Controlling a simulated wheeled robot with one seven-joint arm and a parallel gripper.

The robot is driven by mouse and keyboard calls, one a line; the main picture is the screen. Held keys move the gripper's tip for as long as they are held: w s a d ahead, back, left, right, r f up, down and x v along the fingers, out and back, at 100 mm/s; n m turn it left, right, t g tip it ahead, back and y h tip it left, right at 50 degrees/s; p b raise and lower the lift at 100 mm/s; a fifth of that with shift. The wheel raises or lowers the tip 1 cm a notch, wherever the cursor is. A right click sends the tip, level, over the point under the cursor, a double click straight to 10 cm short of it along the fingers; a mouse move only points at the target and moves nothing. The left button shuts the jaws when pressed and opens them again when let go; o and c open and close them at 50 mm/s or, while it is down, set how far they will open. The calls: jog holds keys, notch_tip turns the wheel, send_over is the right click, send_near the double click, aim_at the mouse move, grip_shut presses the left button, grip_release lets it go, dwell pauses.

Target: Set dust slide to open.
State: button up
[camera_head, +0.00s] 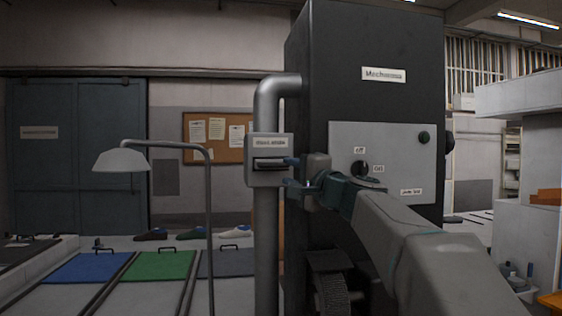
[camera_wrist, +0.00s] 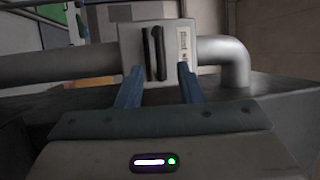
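The dust slide is a light grey box (camera_head: 265,170) with a label, set on a grey pipe left of the dark machine. A dark slot with a dark plate or handle crosses its front. In the wrist view the box (camera_wrist: 128,42) appears turned, with two dark upright bars (camera_wrist: 154,53) and its label to the right. My gripper (camera_head: 288,173) is at the box's right side in the head view. In the wrist view its two blue fingers (camera_wrist: 158,78) are apart, with the dark bars between and beyond their tips. I cannot tell whether they touch the box.
The pipe (camera_head: 267,240) runs vertically and bends into the dark machine (camera_head: 345,50). A lamp (camera_head: 122,160) stands left. Blue (camera_head: 88,267) and green (camera_head: 160,265) mats lie below.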

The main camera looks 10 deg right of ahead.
aim_at(275, 166)
jog(key=p+x, duration=0.2)
jog(key=x, duration=0.6)
jog(key=shift+s, duration=0.1)
grip_shut()
